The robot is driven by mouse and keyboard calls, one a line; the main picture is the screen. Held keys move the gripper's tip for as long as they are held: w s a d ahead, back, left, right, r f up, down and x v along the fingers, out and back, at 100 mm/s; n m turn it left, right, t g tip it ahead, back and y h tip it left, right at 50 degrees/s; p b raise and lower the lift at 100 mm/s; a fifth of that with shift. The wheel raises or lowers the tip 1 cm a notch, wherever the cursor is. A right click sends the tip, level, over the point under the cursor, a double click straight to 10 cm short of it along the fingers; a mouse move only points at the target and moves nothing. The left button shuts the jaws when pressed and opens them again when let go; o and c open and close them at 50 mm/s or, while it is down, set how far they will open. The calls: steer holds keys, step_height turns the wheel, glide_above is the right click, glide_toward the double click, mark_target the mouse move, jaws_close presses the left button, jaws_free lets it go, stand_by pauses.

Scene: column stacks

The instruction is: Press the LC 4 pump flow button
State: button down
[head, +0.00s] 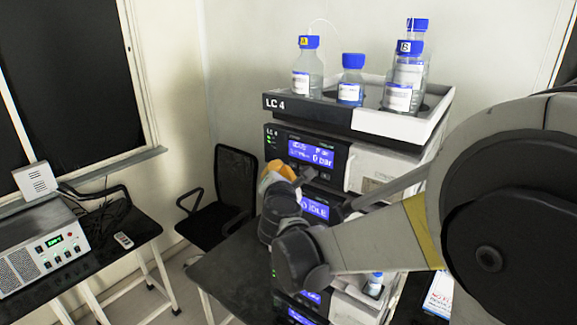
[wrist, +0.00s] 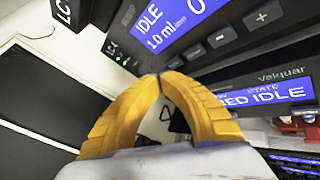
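The LC 4 stack (head: 310,108) stands in the middle of the head view, its name on the top tray. The pump module below has a blue display (head: 311,154) with "0 bar"; in the wrist view its display (wrist: 165,25) reads IDLE and 1.0 ml. Dark buttons line its lower edge, including a minus button (wrist: 222,36) and a plus button (wrist: 263,18). I cannot read which is the flow button. My gripper (wrist: 159,76) has its yellow fingertips together, empty, near the left end of the button row. Contact cannot be told. It also shows in the head view (head: 283,170).
Bottles with blue caps, such as the clear one (head: 307,75), stand in the top tray. A lower module's display (wrist: 258,95) sits just below the buttons. My arm hides much of the stack's lower part. A chair (head: 232,180) and a table with an instrument (head: 45,250) stand left.

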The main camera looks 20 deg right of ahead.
steer(key=shift+d, duration=0.1)
stand_by(0.8)
steer(key=shift+w+d, duration=0.25)
steer(key=shift+w+d+b, duration=0.2)
steer(key=shift+d+b, duration=0.1)
stand_by(0.8)
steer(key=shift+a, duration=0.1)
steer(key=shift+s+a, duration=0.5)
steer(key=shift+a, duration=0.05)
steer(key=shift+s+a, duration=0.75)
steer(key=shift+a, duration=0.3)
steer(key=shift+s+a, duration=0.7)
steer(key=shift+a, duration=0.3)
steer(key=shift+b, duration=0.3)
